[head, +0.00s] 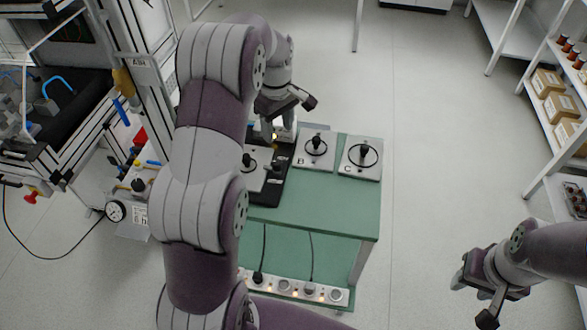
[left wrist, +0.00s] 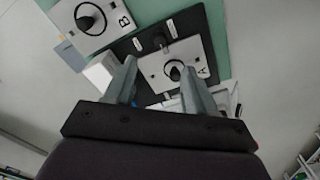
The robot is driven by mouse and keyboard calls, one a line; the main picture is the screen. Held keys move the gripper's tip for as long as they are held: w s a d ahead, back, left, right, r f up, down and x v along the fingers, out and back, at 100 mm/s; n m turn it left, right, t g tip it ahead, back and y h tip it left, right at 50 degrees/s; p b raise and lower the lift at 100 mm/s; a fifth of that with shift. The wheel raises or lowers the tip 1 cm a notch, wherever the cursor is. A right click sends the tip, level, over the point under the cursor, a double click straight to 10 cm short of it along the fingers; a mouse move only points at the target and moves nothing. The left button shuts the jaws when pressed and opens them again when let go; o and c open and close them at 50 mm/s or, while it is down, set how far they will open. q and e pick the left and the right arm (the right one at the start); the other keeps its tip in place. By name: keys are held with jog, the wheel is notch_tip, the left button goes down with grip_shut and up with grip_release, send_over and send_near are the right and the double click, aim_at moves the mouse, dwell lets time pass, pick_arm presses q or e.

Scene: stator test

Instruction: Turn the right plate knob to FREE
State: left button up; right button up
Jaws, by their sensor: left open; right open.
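Plate A (left wrist: 190,50) is a light grey plate with a round black knob (left wrist: 175,71), set on a black base (left wrist: 205,22). A small dark knob (left wrist: 162,46) stands at the plate's edge beside two white labels (left wrist: 168,28); it also shows in the head view (head: 276,168). I cannot read the labels or tell the knob's setting. My left gripper (head: 279,118) is open above the far part of the base; its fingers in the left wrist view (left wrist: 160,68) spread around plate A from above, apparently touching nothing. My right gripper (head: 470,300) is open and empty, off the bench to the right.
Plate B (head: 303,157) and plate C (head: 351,168), each with a black knob, lie right of the base on the green bench (head: 320,205). A socket strip (head: 290,288) is below. Shelves with boxes (head: 548,83) stand right. My left arm hides the bench's left part.

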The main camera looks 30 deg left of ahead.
pick_arm(q)
notch_tip(320, 180, down, 4)
jog(key=a+b, duration=0.1)
jog(key=a, duration=0.1)
send_over(277, 162)
notch_tip(277, 162, down, 5)
jog(key=shift+d+p, duration=0.15)
jog(key=shift+p, duration=0.15)
jog(key=f, duration=0.4)
jog(key=shift+a+f, duration=0.15)
jog(key=shift+a, duration=0.15)
jog(key=shift+d, duration=0.15)
pick_arm(e)
jog(key=shift+w+a+f, duration=0.1)
jog(key=shift+w+a, duration=0.05)
jog(key=shift+a, duration=0.4)
pick_arm(q)
grip_shut()
